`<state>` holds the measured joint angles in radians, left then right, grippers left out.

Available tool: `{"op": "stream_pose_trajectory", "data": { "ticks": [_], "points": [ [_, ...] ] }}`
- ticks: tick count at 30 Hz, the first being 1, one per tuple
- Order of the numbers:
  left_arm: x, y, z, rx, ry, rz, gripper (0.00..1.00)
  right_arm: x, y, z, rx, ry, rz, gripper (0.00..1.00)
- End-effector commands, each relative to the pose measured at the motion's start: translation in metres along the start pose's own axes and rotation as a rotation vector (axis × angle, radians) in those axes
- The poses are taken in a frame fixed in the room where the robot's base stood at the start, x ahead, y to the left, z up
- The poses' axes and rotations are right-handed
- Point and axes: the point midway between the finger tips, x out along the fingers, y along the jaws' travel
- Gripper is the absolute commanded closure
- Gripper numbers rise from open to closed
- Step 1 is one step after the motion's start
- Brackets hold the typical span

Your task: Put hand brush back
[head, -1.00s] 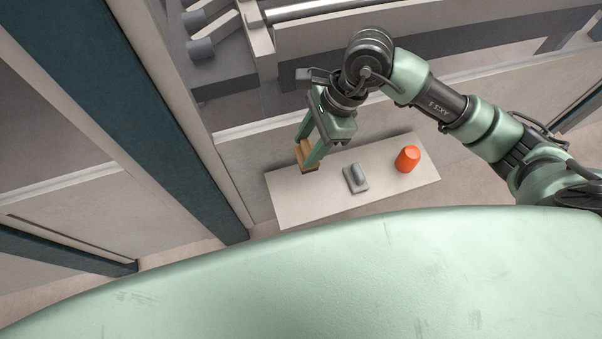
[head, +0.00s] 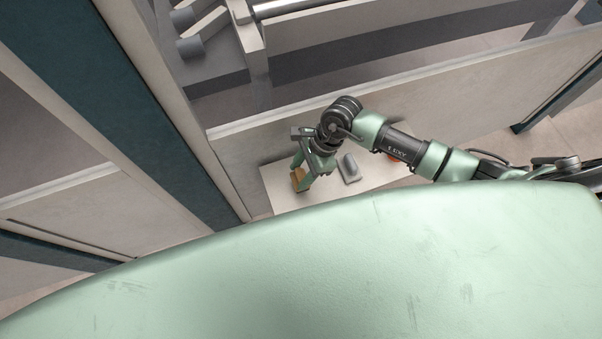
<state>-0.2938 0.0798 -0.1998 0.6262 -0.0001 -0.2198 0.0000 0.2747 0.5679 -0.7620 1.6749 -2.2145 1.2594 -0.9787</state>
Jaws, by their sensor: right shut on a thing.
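My right gripper (head: 301,178) is shut on the hand brush (head: 297,181), a tan, wooden-looking block. It holds the brush over or at the left part of a pale shelf (head: 279,201). I cannot tell whether the brush touches the shelf. The fingers and wrist hide part of the brush. My left gripper is out of view.
A grey block-shaped item with a rounded top (head: 349,169) lies on the shelf just right of the gripper. An orange cup-like thing (head: 393,155) is mostly hidden behind my right arm. A machine panel (head: 245,150) rises behind the shelf. The shelf's front left is bare.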

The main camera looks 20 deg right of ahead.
Motion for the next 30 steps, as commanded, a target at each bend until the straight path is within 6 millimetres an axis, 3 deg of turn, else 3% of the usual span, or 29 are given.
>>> {"op": "stream_pose_trajectory", "data": {
  "ticks": [5, 15, 16, 18, 30],
  "points": [
    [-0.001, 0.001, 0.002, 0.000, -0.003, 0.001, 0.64, 0.019, 0.000, -0.008, 0.001, 0.000, -0.001, 0.93],
    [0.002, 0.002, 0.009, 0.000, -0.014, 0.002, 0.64, 0.022, -0.001, -0.009, 0.000, 0.000, -0.002, 0.93],
    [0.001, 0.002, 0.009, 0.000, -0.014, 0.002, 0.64, 0.021, 0.000, -0.009, 0.000, 0.000, -0.001, 0.47],
    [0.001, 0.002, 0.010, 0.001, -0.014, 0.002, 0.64, 0.021, 0.000, -0.009, 0.000, 0.000, -0.001, 0.33],
    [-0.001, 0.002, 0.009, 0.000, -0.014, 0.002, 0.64, 0.014, -0.001, -0.009, -0.001, 0.001, -0.002, 0.33]
  ]
}}
